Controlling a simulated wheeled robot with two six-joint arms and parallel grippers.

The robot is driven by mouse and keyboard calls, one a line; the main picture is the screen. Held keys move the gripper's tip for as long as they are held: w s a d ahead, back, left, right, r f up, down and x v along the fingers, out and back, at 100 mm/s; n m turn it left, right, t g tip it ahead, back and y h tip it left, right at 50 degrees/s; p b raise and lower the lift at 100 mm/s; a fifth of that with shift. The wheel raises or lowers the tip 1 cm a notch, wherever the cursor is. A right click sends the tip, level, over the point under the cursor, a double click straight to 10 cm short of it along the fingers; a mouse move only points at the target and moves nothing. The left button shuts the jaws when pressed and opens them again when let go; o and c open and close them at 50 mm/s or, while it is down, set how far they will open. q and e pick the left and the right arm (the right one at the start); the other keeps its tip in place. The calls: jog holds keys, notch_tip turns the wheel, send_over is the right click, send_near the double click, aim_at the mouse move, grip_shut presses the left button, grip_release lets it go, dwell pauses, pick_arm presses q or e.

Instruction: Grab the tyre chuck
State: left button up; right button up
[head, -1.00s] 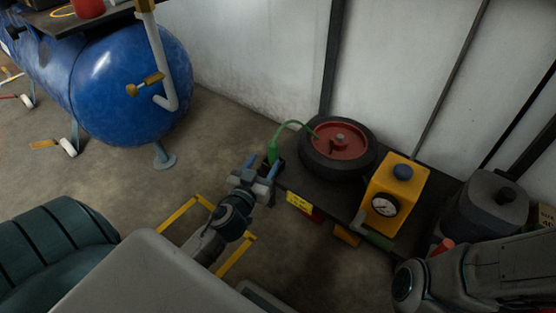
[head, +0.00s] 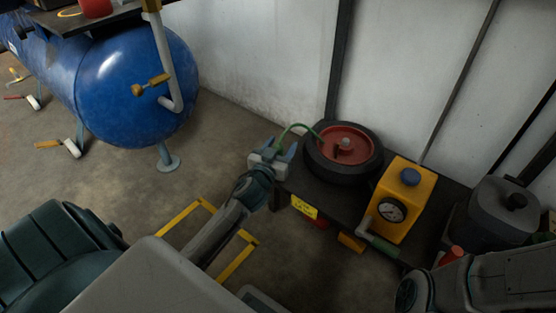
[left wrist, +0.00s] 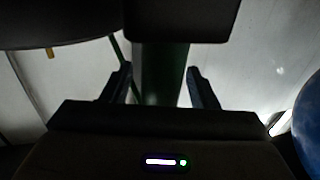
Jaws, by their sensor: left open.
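The tyre chuck (left wrist: 163,75) is a dark green upright body. In the left wrist view it stands between the two fingers of my left gripper (left wrist: 158,72), with a gap to the right finger. In the head view my left gripper (head: 280,148) is at the near left corner of the low dark bench and hides most of the chuck. A thin green hose (head: 298,126) arches from there to the wheel. My left gripper is open around the chuck, not closed on it. My right gripper is out of view; only my right arm shows at lower right.
A tyre with a red hub (head: 345,150) lies on the dark bench (head: 300,187), beside a yellow box with a gauge (head: 408,186). A grey canister (head: 492,212) stands at right. The wall is close behind. A blue tank (head: 130,95) stands at left above open floor.

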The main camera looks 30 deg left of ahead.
pick_arm(q)
jog(key=c, duration=1.1)
jog(key=shift+c, duration=0.2)
